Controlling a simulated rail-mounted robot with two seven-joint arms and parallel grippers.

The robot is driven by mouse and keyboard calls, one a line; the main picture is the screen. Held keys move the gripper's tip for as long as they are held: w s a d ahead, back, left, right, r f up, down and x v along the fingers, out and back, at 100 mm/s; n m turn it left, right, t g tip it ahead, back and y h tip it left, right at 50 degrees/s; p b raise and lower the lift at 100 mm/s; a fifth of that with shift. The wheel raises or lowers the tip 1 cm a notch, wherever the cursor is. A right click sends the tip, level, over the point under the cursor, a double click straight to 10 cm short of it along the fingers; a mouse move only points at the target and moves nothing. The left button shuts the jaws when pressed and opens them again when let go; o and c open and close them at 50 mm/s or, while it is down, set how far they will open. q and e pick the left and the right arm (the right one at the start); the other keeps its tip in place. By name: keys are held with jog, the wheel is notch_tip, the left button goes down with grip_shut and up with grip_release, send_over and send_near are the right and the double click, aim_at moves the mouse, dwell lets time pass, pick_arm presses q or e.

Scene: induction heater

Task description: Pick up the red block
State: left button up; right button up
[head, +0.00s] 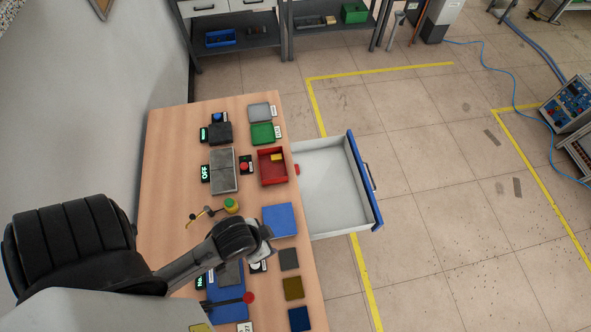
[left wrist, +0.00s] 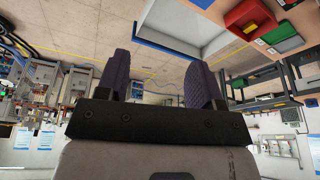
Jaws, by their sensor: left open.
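A small red block (head: 297,169) shows at the inner left edge of the open drawer (head: 335,190), close to the table edge, which may hide part of it. I cannot make the block out in the left wrist view. My left gripper (head: 265,246) is over the table's right side, near a blue square plate (head: 279,220), well short of the red block. In the left wrist view its two dark fingers (left wrist: 158,85) stand apart with nothing between them. My right gripper is in neither view.
A red bin (head: 265,178) holding a yellow block (head: 277,157) stands on the table beside the drawer. It also shows in the left wrist view (left wrist: 240,18). A green bin (head: 262,134) and grey bin (head: 260,112) stand behind. The floor (head: 430,200) right of the drawer is clear.

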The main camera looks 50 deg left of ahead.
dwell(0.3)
pick_arm(q)
jog(key=o, duration=0.4)
